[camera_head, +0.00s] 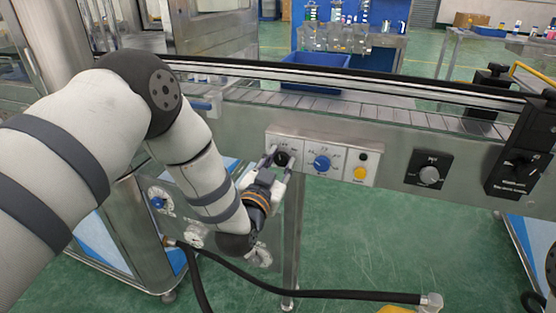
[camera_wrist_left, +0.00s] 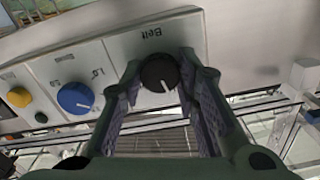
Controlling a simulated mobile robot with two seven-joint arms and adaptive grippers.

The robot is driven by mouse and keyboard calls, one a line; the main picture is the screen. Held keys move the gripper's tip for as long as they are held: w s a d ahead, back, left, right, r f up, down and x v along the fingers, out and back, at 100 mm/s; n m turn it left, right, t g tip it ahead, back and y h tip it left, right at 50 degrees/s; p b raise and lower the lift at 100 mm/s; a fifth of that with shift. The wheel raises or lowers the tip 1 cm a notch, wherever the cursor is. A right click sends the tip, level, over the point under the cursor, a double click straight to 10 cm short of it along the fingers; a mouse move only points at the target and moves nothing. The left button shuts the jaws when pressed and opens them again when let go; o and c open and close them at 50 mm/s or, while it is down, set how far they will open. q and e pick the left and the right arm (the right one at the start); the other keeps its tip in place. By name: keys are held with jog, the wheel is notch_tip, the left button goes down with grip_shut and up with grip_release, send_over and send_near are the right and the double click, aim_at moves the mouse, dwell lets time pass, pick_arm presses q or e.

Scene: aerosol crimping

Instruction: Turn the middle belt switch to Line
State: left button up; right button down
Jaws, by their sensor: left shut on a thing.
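The black belt switch (camera_head: 282,158) is a round knob at the left end of a light control panel on the conveyor's side. In the left wrist view the knob (camera_wrist_left: 158,73) shows a white pointer mark, and the word "Belt" stands above it. My left gripper (camera_head: 278,166) reaches the panel from below left. Its two fingers are on either side of the knob and shut on it; the left wrist view shows the gripper (camera_wrist_left: 160,80) too. The position labels around the knob are too small or covered to read. My right gripper is not in view.
Right of the switch on the panel are a blue knob (camera_head: 321,163) and a yellow button (camera_head: 360,173). Farther right is a black plate with a grey knob (camera_head: 429,174). The conveyor belt (camera_head: 310,102) runs above. A black hose (camera_head: 330,294) crosses below.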

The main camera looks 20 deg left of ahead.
pick_arm(q)
jog(key=shift+m+p, duration=0.3)
jog(key=shift+m, duration=0.8)
jog(key=o, duration=1.2)
jog(key=shift+c, duration=0.2)
jog(key=s, duration=1.2)
jog(key=shift+a, duration=0.2)
